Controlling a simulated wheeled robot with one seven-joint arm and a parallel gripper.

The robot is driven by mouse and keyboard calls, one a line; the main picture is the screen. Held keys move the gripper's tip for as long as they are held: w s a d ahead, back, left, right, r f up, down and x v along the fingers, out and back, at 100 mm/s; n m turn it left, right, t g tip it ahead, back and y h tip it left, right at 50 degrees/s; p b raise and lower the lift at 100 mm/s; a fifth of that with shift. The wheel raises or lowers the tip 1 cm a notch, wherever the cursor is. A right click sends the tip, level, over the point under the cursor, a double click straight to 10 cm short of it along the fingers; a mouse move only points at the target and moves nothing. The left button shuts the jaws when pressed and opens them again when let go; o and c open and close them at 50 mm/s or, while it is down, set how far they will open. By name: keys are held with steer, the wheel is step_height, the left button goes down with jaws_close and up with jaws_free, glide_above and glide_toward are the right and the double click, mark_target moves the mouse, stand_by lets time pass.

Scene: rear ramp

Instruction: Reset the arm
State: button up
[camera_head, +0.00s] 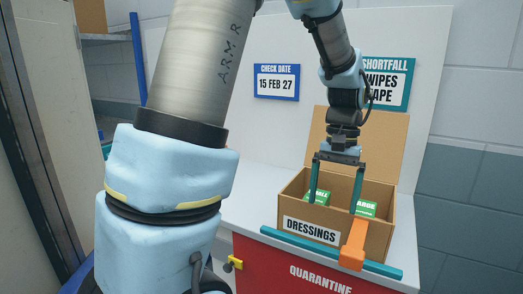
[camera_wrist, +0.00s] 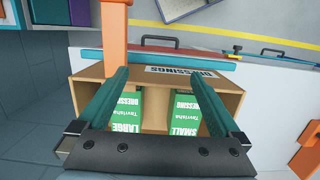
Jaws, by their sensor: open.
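My gripper (camera_head: 334,205) is open over the cardboard dressings box (camera_head: 288,212), its two teal fingers pointing down and wide apart. The fingertips overlap the box opening in the head view; whether they touch anything there I cannot tell. In the wrist view my gripper (camera_wrist: 157,76) shows nothing held between its fingers. The box (camera_wrist: 152,71) holds two green packs. The large dressing pack (camera_head: 366,208) is on the right in the head view and also shows in the wrist view (camera_wrist: 126,112). The small dressing pack (camera_wrist: 185,112) is partly hidden by a finger in the head view.
The box's raised lid (camera_head: 385,140) stands behind it. An orange piece (camera_head: 353,244) and a teal rail (camera_head: 310,247) run along the front edge, above a red quarantine front (camera_head: 270,268). A date sign (camera_head: 276,82) and a shortfall sign (camera_head: 397,92) are on the white back panel.

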steer(key=a+f+n+t, duration=0.1)
steer(key=a+f+n, duration=0.1)
steer(key=a, duration=0.9)
steer(key=s+a+f+n+t+h, duration=0.1)
steer(key=a+f+n+t, duration=0.1)
steer(key=a, duration=0.9)
steer(key=shift+s+a+f+n, duration=0.2)
steer(key=shift+s+a+n, duration=0.1)
steer(key=shift+c, duration=0.4)
